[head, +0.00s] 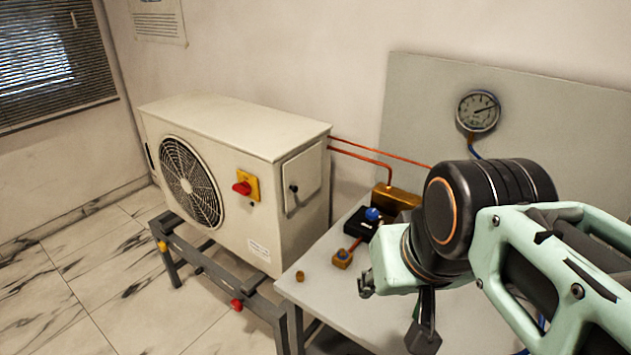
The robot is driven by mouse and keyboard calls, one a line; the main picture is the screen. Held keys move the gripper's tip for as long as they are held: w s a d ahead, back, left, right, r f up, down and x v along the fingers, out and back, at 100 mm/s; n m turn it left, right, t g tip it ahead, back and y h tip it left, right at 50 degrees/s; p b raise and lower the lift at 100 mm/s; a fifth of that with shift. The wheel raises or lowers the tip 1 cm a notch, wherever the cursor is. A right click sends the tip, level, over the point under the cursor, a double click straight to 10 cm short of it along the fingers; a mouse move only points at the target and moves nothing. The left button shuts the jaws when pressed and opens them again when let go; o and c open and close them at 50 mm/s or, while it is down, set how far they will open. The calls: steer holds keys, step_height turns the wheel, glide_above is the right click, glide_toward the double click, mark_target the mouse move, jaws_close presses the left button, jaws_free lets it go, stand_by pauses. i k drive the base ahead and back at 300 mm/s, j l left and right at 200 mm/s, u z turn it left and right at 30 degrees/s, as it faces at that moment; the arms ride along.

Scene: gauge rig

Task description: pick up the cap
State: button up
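A small brass cap (300,276) stands on the grey table (325,287) near its left corner, with nothing touching it. My arm comes in from the right, and my gripper (423,335) shows only partly below the pale green wrist. It is to the right of the cap and apart from it. A dark finger-like part hangs down there, but the arm hides much of the gripper. I cannot tell how far the fingers are spread. No held object shows.
A brass fitting (342,259) and a blue-knobbed valve (372,215) on a dark block stand behind the cap. A brass block (396,197) is further back. A pressure gauge (478,111) hangs on the grey panel (410,85). The white outdoor unit (235,130) stands at the left.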

mark_target(300, 274)
steer(key=l+u, duration=0.15)
steer(key=u, duration=0.35)
steer(key=j+z, duration=0.2)
steer(key=k+j+z, duration=0.15)
steer(key=j, duration=0.2)
steer(key=i+j+z, duration=0.1)
steer(key=i+z, duration=0.15)
steer(key=i+j+z, duration=0.45)
steer(key=j, duration=0.2)
steer(key=l+z, duration=0.15)
